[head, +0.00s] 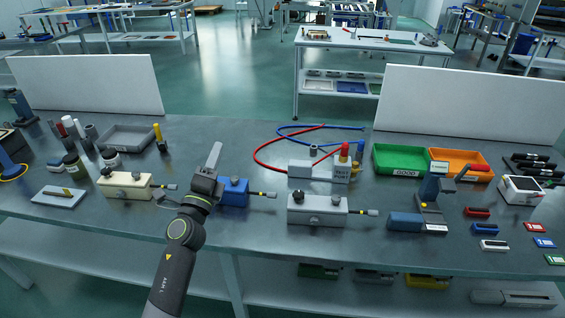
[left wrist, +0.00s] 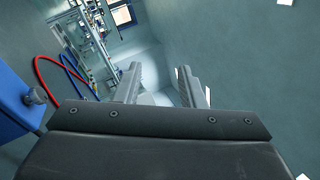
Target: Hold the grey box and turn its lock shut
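Whether the lock is turned cannot be told. My left gripper (head: 214,154) is above the bench beside the blue box (head: 235,192), left of the grey box and apart from it. In the left wrist view its two fingers (left wrist: 162,84) are apart with nothing between them. My right gripper is not in view.
A cream box (head: 124,186) stands left of my arm. A pale test port block (head: 312,171) with red and blue hoses stands behind the grey box. A blue-and-grey device (head: 408,222), green bin (head: 399,159) and orange bin (head: 460,158) are to the right. The bench's front strip is mostly clear.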

